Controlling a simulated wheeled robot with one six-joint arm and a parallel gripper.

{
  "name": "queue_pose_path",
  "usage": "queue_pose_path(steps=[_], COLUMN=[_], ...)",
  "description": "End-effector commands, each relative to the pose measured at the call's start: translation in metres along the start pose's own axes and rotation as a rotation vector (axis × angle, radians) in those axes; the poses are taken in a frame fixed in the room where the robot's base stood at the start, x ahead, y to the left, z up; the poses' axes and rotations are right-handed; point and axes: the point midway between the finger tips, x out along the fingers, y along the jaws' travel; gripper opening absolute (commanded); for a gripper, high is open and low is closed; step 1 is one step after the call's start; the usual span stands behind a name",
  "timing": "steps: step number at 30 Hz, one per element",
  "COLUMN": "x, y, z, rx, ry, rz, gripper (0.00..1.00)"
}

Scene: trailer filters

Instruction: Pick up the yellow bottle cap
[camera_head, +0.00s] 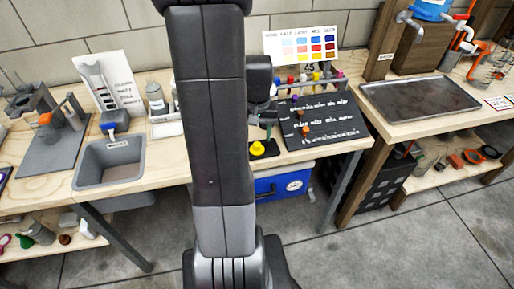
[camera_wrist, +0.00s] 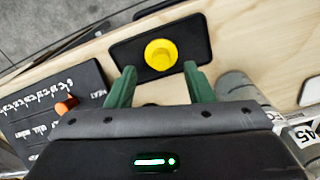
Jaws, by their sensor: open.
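The yellow bottle cap (camera_wrist: 161,54) sits on a small black pad on the wooden bench. It also shows in the head view (camera_head: 257,148), just right of my arm. My gripper (camera_wrist: 160,80) is in the wrist view with its two green fingers apart. The cap lies just beyond the fingertips, roughly centred between them, with nothing held. In the head view my arm hides part of the bench, and the gripper is mostly hidden there.
A grey sink bin (camera_head: 110,160) is at left. A metal tray (camera_head: 420,97) lies on the right bench.

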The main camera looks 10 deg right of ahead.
Motion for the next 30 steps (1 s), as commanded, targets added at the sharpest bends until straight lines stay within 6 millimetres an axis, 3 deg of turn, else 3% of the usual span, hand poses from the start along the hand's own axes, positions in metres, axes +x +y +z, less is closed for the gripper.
queue_pose_path(steps=[9, 19, 24, 30], x=[0.041, 0.047, 0.047, 0.046], y=[-0.001, -0.001, -0.001, -0.001], z=[-0.004, -0.004, -0.004, -0.005], rx=[-0.001, 0.000, 0.000, 0.000], ry=[-0.005, -0.001, -0.001, -0.001], rz=[0.000, 0.000, 0.000, 0.000], gripper=[0.47, 0.47, 0.19, 0.19])
